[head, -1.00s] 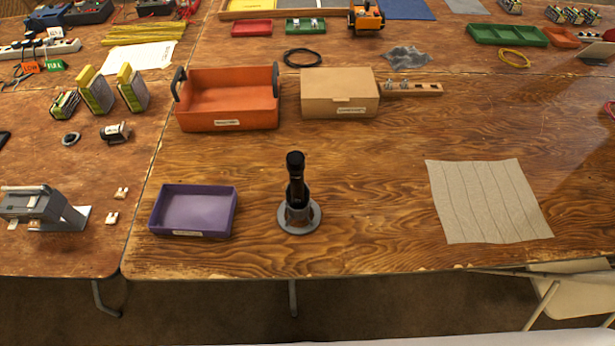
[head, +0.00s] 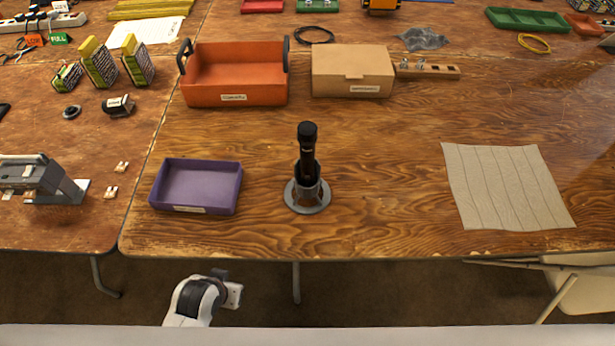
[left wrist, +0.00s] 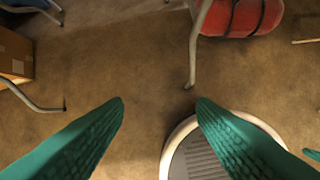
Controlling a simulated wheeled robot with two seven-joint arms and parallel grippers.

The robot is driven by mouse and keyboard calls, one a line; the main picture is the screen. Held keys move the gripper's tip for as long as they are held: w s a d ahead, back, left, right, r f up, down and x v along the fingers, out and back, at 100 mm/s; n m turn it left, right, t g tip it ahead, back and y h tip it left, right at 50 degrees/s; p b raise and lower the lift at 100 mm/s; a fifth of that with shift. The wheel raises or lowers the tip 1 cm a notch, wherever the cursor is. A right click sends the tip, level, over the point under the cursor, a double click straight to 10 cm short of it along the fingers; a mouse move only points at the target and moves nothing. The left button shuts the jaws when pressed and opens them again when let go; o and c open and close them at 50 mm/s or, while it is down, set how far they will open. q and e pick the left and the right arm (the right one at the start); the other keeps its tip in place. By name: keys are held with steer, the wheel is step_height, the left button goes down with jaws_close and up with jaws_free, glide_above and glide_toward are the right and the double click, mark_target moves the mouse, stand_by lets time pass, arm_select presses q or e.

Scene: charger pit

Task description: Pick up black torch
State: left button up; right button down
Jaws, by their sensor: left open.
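The black torch (head: 307,148) stands upright in a round grey holder (head: 322,199) near the front edge of the wooden table. In the head view, part of my left arm shows at the bottom, in front of the table edge and to the left of the torch. Its fingers do not show there. In the left wrist view, my left gripper (left wrist: 160,103) has two green fingers set wide apart, with nothing between them. It points at the floor, and the torch is not in that view. My right gripper is in neither view.
A purple tray (head: 238,191) lies just left of the holder. Behind are an orange bin (head: 235,94) and a cardboard box (head: 352,83). A beige cloth (head: 508,187) lies to the right, with bare table between. Table legs (left wrist: 193,50) stand below.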

mark_target(304, 156)
arm_select(q)
step_height(304, 156, up, 12)
steer(key=t+b, duration=0.2)
steer(key=w+d+r+t, duration=0.1)
steer(key=w+d, duration=0.1)
steer(key=w+d+r+t+h, duration=0.1)
steer(key=w+r+t, duration=0.1)
steer(key=w, duration=0.1)
steer(key=w+d+r+t, duration=0.2)
steer(key=w, duration=0.1)
steer(key=shift+w+d+r+p, duration=0.15)
steer(key=shift+d+p, duration=0.2)
steer(key=w+d+r+m+t+h, duration=0.2)
steer(key=d+r+t+h, duration=0.35)
steer(key=d+r, duration=0.3)
steer(key=x, duration=0.4)
steer(key=p+x, duration=0.1)
steer(key=x, duration=0.2)
steer(key=shift+s+d+f, duration=0.2)
steer(key=shift+d+f, duration=0.1)
steer(key=shift+d, duration=0.05)
steer(key=x, duration=0.4)
steer(key=shift+w+d+r+p, duration=0.25)
steer(key=shift+p, duration=0.15)
steer(key=shift+w+d+f, duration=0.1)
steer(key=shift+w+d, duration=0.1)
steer(key=shift+w, duration=0.25)
jaws_close()
